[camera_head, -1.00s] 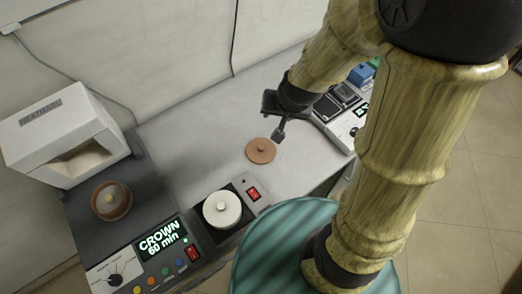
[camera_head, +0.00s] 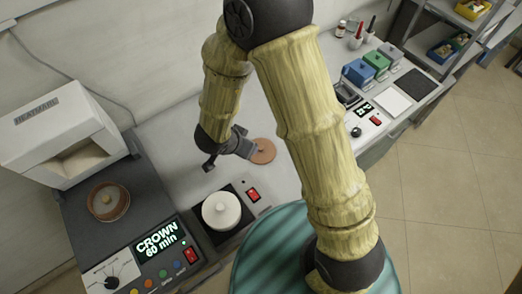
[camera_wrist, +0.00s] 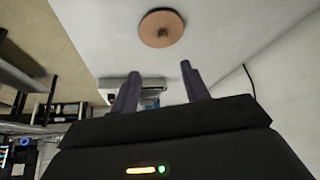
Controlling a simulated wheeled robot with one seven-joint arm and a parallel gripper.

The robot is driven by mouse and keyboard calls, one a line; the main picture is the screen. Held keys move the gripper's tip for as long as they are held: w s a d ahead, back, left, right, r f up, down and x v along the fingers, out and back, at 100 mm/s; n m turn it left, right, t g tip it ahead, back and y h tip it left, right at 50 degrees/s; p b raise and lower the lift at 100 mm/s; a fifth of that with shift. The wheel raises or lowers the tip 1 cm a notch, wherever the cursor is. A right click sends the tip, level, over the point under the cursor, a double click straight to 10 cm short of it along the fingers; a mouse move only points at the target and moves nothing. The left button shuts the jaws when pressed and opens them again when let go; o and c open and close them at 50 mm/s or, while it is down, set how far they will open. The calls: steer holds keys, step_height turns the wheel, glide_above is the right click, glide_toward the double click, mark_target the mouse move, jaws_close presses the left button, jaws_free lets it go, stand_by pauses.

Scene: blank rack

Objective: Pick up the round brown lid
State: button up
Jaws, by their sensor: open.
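The round brown lid (camera_head: 263,151) has a small knob and lies flat on the white counter (camera_head: 180,122). In the wrist view the lid (camera_wrist: 161,28) is beyond the fingertips, near the top edge, with a clear gap. My gripper (camera_head: 211,166) is just left of the lid in the head view, over the counter, and part of it comes close to the lid's left edge in the picture. In the wrist view its two fingers (camera_wrist: 158,78) are apart with nothing between them.
A white lidded pot (camera_head: 221,210) sits on a dark plate near the front. Blue and green boxes (camera_head: 367,70) and a scale stand to the right.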

steer(key=b, duration=0.1)
glide_toward(261, 147)
steer(key=x, duration=0.3)
steer(key=shift+s+f, duration=0.1)
steer(key=shift+s, duration=0.25)
steer(key=shift+w+d+f, duration=0.1)
steer(key=shift+f, duration=0.05)
steer(key=shift+w+p+x, duration=0.25)
steer(key=shift+p+x, duration=0.1)
steer(key=shift+x, duration=2.3)
steer(key=shift+c, duration=0.5)
jaws_close()
